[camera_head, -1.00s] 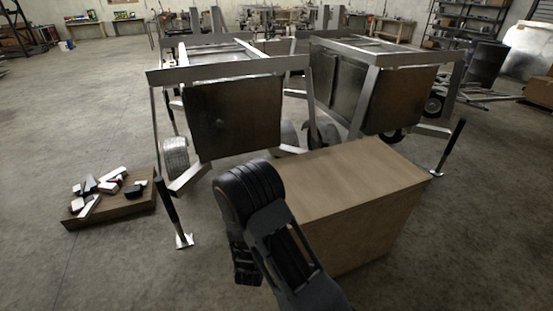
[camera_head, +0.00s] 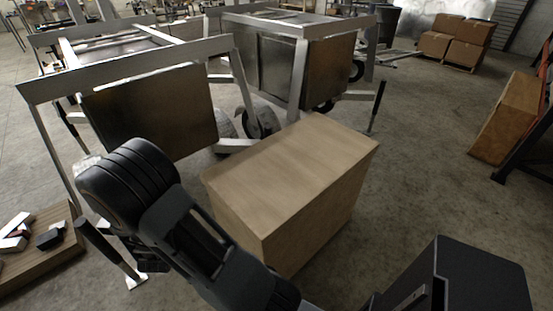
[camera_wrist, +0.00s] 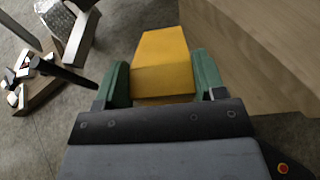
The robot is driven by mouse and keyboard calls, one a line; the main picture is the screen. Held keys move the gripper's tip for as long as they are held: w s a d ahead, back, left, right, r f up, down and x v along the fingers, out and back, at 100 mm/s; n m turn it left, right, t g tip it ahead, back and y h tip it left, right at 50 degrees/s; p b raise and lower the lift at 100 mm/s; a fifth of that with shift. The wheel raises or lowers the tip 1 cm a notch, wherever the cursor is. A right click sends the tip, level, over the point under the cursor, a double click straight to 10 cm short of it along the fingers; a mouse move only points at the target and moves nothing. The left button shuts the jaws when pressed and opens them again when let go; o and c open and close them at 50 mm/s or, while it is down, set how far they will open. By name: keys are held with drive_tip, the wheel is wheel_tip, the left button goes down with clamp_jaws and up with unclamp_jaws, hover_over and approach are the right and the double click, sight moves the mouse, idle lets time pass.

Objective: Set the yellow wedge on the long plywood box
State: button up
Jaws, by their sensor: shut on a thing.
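The yellow wedge (camera_wrist: 163,62) is held between the green fingers of my gripper (camera_wrist: 163,82) in the wrist view. In the head view the wedge is hidden behind my arm. The long plywood box (camera_head: 290,180) stands on the floor in the middle of the head view, with a flat bare top. In the wrist view its plywood side (camera_wrist: 250,50) is to the right of the wedge, and a gap of floor seems to show between them. In the head view my arm is in front and to the left of the box.
Two aluminium trailers (camera_head: 150,60) stand behind the box. A low wooden board (camera_head: 40,255) with several small black and white pieces lies at the left. A dark post (camera_head: 375,105) stands just beyond the box's right. Cartons (camera_head: 455,40) are at the back right. Floor right of the box is clear.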

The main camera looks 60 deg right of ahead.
drive_tip(key=s+d+r+m+g+h+b, duration=0.1)
drive_tip(key=s+d+r+m+g+b, duration=0.1)
drive_tip(key=s+d+r+m+g, duration=0.4)
drive_tip(key=s+d+r+m+g+h+b, duration=0.1)
drive_tip(key=s+d+m+g+h+b, duration=0.15)
drive_tip(key=s+d+m+g, duration=0.65)
drive_tip(key=shift+w+d+f+n+t+y+b, duration=0.1)
drive_tip(key=shift+w+d+f+n+t+b, duration=0.4)
drive_tip(key=shift+d+f, duration=1.6)
drive_tip(key=shift+w+d+f+n+t+y+b, duration=0.2)
drive_tip(key=shift+d+f+n, duration=0.7)
drive_tip(key=shift+d, duration=2.15)
drive_tip(key=shift+w+d+f+n+t+y+b, duration=0.1)
drive_tip(key=shift+w+d+f+n+t+b, duration=0.3)
drive_tip(key=shift+d+f, duration=2.05)
drive_tip(key=shift+f, duration=0.35)
drive_tip(key=shift+d+f, duration=0.2)
drive_tip(key=shift+f, duration=0.3)
drive_tip(key=shift+f, duration=0.1)
